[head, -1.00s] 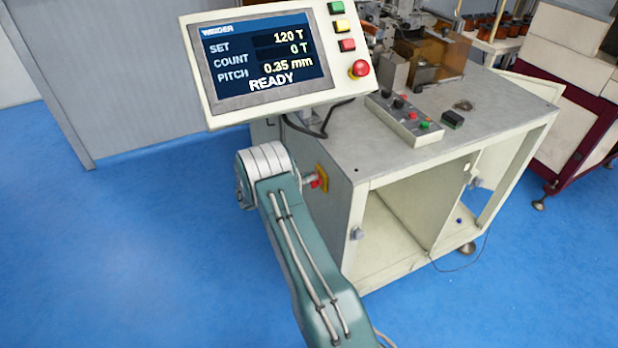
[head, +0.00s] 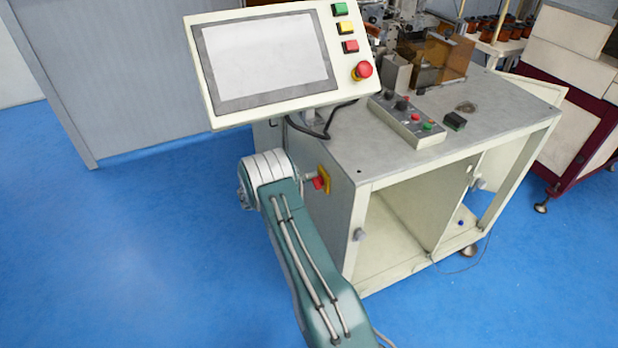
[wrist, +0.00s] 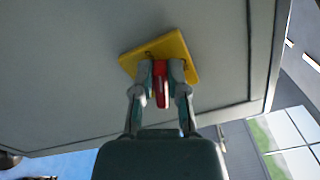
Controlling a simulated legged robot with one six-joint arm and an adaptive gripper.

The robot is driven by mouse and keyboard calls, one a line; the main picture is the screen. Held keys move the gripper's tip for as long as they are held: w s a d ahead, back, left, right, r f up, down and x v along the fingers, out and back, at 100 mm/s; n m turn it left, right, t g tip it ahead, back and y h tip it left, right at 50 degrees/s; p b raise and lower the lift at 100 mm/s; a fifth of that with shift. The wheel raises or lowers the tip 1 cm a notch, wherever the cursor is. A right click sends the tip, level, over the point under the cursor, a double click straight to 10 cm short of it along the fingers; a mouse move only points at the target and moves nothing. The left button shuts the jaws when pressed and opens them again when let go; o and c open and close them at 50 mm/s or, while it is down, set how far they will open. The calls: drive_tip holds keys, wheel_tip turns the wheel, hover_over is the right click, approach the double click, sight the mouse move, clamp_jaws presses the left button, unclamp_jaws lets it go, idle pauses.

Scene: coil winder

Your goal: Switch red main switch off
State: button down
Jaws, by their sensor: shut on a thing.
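The red main switch (wrist: 161,84) sits on a yellow plate (wrist: 186,50) on the side of the grey machine cabinet. In the wrist view my gripper (wrist: 161,76) has its two fingers on either side of the red handle, shut on it. In the head view the red switch (head: 318,184) and its yellow plate (head: 325,177) show just right of my arm's white joint; only part of my gripper shows there. The display (head: 266,62) on the control panel is blank and pale.
The control panel (head: 204,92) overhangs the cabinet corner above my arm and carries a red emergency button (head: 363,70). A button box (head: 408,120) lies on the cabinet top (head: 345,140). Blue floor (head: 130,240) is free at the left.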

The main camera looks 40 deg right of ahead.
drive_tip(key=shift+d+f+n, duration=0.15)
drive_tip(key=shift+f+n, duration=0.15)
drive_tip(key=shift+n, duration=0.8)
drive_tip(key=shift+d+f+n, duration=0.1)
drive_tip(key=shift+f+n, duration=0.15)
drive_tip(key=shift+n, duration=0.85)
drive_tip(key=c, duration=0.8)
unclamp_jaws()
drive_tip(key=shift+o, duration=0.7)
drive_tip(key=shift+d, duration=0.25)
drive_tip(key=shift+a, duration=0.35)
